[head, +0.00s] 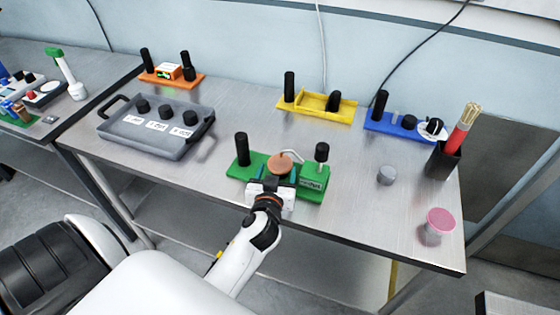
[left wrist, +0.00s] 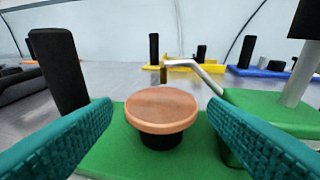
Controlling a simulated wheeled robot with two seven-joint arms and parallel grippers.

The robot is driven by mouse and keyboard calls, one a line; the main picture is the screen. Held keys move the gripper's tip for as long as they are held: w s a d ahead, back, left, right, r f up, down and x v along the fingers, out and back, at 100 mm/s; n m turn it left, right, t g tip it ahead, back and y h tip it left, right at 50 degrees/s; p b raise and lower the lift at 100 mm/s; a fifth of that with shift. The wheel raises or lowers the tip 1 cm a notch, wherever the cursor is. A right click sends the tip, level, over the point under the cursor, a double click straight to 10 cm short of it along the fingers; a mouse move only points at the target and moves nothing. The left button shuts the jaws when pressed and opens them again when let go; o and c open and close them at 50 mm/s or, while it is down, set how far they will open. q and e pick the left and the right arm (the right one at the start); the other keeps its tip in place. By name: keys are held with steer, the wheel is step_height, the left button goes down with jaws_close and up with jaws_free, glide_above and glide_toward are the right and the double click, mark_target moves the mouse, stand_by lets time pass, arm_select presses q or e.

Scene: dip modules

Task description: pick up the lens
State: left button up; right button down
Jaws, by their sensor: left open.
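A copper-coloured round disc, possibly the lens, sits on a short black stub on the green module (head: 313,192). The disc (head: 279,166) shows large in the middle of the left wrist view (left wrist: 162,107). My left gripper (head: 270,184) is open at the front of the green module. In the left wrist view its teal fingers (left wrist: 160,118) stand on either side of the disc, with visible gaps to it. A bent metal rod (left wrist: 195,70) ends just behind and above the disc. My right gripper is not in view.
A black post (head: 242,149) stands left of the disc. A grey tray (head: 150,142), a yellow module (head: 318,106) and a blue module (head: 395,123) lie farther back. A pink-topped clear container (head: 440,222) stands at the right.

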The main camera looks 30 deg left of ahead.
mark_target(280, 164)
arm_select(q)
steer(key=shift+w+a+r, duration=0.1)
steer(key=shift+w+a, duration=0.1)
steer(key=shift+w, duration=0.25)
steer(key=p+x, duration=0.1)
steer(key=x, duration=0.3)
steer(key=shift+f+p, duration=0.25)
steer(key=shift+p, duration=0.1)
steer(key=shift+c, duration=0.3)
steer(key=c, duration=0.6)
